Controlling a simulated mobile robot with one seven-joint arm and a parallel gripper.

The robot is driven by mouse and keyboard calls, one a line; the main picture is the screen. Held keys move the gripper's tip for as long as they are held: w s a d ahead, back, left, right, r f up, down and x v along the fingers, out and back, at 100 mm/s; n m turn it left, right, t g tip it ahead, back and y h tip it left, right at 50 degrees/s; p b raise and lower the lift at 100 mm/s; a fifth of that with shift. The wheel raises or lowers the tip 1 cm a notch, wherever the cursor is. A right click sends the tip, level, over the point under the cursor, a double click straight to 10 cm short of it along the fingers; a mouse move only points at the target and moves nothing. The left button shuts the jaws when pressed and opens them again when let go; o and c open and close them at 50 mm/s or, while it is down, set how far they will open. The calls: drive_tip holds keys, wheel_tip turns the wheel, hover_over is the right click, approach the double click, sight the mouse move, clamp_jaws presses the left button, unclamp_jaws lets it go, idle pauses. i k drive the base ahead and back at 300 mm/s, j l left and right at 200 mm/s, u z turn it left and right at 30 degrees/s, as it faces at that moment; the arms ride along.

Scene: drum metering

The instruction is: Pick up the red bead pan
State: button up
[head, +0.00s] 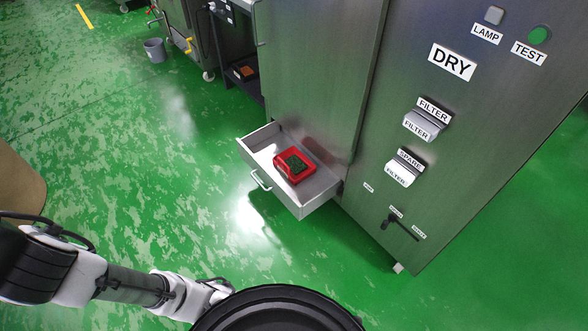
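The red bead pan (285,173) sits inside an open drawer (318,199) low on the front of a steel cabinet. The pan is a small red box with dark green contents on top. The drawer is pulled out and has a pale bar handle (260,180) on its front. My arm reaches in from the lower left, and its end (205,297) shows low in the picture, to the lower left of the drawer and apart from it. The fingers are not clearly visible; a black round shape at the bottom edge partly covers that area.
The steel cabinet (460,130) carries DRY, FILTER and SPARE labels, and a dark lever (403,228) near its bottom. A dark shelf at the back holds a brown item (244,72). A grey bucket (154,50) stands at upper left. Green floor left of the drawer is clear.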

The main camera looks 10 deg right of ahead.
sight(294, 164)
drive_tip(key=i+j+z, duration=0.3)
drive_tip(key=i, duration=0.25)
drive_tip(key=i+j+z, duration=0.3)
drive_tip(key=i, duration=0.2)
drive_tip(key=i+j+z, duration=0.3)
drive_tip(key=i, duration=0.2)
